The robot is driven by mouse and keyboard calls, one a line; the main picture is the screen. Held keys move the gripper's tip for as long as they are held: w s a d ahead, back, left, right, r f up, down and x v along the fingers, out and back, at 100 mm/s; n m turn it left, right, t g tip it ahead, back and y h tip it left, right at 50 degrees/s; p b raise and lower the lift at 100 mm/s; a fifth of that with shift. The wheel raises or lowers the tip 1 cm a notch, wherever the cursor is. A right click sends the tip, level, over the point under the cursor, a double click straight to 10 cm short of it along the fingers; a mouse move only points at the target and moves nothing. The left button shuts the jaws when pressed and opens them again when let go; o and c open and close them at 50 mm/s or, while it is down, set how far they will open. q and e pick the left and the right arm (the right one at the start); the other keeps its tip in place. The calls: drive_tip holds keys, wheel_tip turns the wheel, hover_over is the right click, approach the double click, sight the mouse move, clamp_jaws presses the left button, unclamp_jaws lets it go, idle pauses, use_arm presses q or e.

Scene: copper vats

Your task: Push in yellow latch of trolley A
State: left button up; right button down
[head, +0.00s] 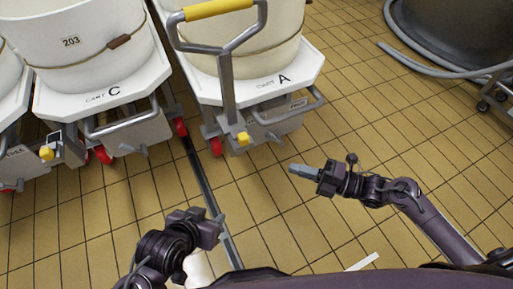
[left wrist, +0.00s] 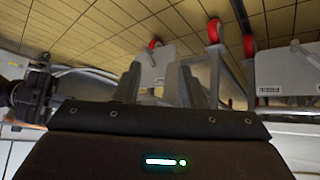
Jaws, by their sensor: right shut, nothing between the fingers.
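Trolley A (head: 304,72), a white cart marked "CART A", stands at top centre of the head view with a cream vat on it. Its yellow latch (head: 243,138) is a small block on the front, at the foot of the grey handle post. My right gripper (head: 303,170) is shut and empty, below and right of the latch, apart from it. My left gripper (head: 221,227) is lower down, well short of the trolley. The left wrist view shows its two fingers (left wrist: 163,85) apart with nothing held. The yellow latch cannot be made out in that view.
Cart C (head: 130,92), with a vat marked 203, stands left of trolley A. Another yellow latch (head: 46,152) shows further left. A dark floor rail (head: 212,190) runs between the carts. A hose (head: 430,65) and a dark vat are at upper right. Tiled floor right of trolley A is clear.

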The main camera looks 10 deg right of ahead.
sight(242, 144)
drive_tip(key=shift+a, duration=0.1)
